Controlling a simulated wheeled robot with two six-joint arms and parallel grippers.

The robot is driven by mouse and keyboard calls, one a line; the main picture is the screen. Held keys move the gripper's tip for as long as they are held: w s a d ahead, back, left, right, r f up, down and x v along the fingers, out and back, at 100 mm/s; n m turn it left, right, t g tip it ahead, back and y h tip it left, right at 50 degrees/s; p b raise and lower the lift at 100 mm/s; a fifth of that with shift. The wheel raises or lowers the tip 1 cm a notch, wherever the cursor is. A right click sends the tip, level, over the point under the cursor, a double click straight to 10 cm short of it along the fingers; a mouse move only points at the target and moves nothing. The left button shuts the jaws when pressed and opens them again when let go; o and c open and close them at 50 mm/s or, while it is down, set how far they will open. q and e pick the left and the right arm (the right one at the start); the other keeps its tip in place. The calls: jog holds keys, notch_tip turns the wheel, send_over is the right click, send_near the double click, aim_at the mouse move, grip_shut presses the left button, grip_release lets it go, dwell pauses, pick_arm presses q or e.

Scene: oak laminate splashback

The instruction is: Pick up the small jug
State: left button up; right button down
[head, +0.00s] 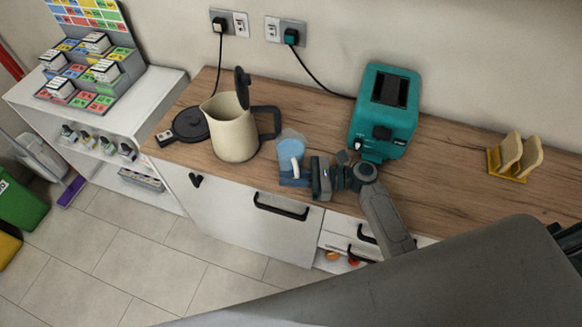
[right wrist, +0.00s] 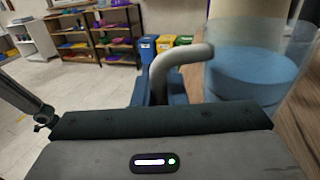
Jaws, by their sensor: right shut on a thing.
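The small jug (head: 287,147) is clear, with blue liquid inside and a pale handle, at the front edge of the wooden counter. In the right wrist view its see-through body (right wrist: 255,75) fills the upper right, and its handle (right wrist: 178,62) curves down between the blue fingers. My right gripper (head: 294,179) is shut on the jug's handle, reaching in from the right. The jug looks upright. Its base is hidden by the fingers, so I cannot tell whether it touches the counter. My left gripper is not in view.
A cream kettle (head: 234,130) with its lid up stands left of the jug, near its black base (head: 188,126). A teal toaster (head: 385,110) stands behind to the right. A yellow rack with toast (head: 515,155) is farther right. Bare counter (head: 445,165) lies between toaster and rack.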

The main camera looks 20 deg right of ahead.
jog(key=shift+r, duration=0.25)
jog(key=shift+s+r+b, duration=0.1)
jog(key=shift+r+b, duration=0.65)
jog(key=shift+r, duration=0.8)
jog(key=s+a+r+b, duration=0.1)
jog(key=s+a+b, duration=0.2)
jog(key=s, duration=1.2)
jog(key=shift+a+r+b, duration=0.2)
jog(key=shift+a+b, duration=0.15)
jog(key=shift+b, duration=0.15)
